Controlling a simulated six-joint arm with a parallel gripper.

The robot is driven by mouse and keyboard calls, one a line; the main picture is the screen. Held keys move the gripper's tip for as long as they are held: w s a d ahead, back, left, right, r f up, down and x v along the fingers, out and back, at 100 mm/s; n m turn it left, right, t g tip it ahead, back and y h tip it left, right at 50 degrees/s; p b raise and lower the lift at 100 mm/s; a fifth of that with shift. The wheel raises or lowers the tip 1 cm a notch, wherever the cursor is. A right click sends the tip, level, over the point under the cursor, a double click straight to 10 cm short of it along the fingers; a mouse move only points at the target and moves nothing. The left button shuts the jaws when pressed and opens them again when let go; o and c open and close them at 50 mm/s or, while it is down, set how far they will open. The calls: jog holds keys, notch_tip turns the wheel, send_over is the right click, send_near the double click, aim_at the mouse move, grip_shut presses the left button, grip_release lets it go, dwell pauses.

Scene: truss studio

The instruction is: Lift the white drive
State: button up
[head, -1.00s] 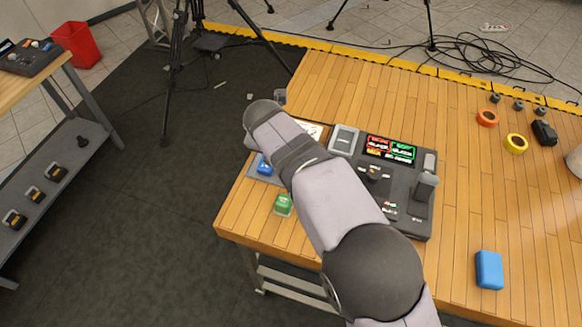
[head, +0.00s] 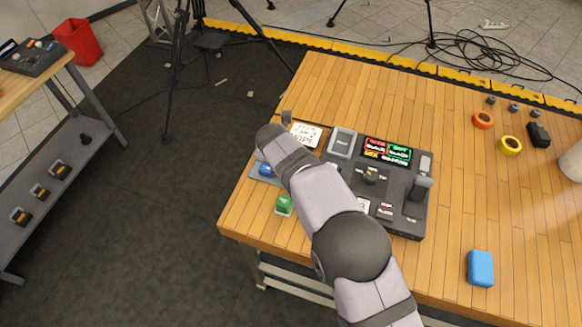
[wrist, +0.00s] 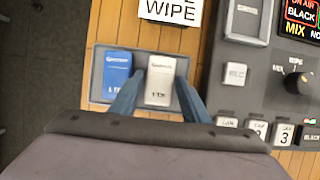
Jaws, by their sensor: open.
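The white drive (wrist: 159,80) lies in a grey tray (wrist: 97,84), beside a blue drive (wrist: 116,72), in the wrist view. My gripper (wrist: 158,98) is open, with one finger on each side of the white drive's lower part. The left finger is between the two drives. I cannot tell whether the fingers touch the white drive. In the head view my arm hides the white drive and the fingers; the blue drive (head: 265,170) shows at the tray's left.
A card reading "WIPE" (wrist: 172,12) lies just beyond the tray. A switcher console (wrist: 237,75) stands close on the right. A blue block (head: 481,268) lies far right.

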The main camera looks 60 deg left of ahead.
jog(key=c, duration=0.9)
jog(key=shift+r, duration=0.1)
jog(key=shift+w+r+b, duration=0.1)
jog(key=shift+r+b, duration=1.6)
jog(key=shift+r, duration=7.2)
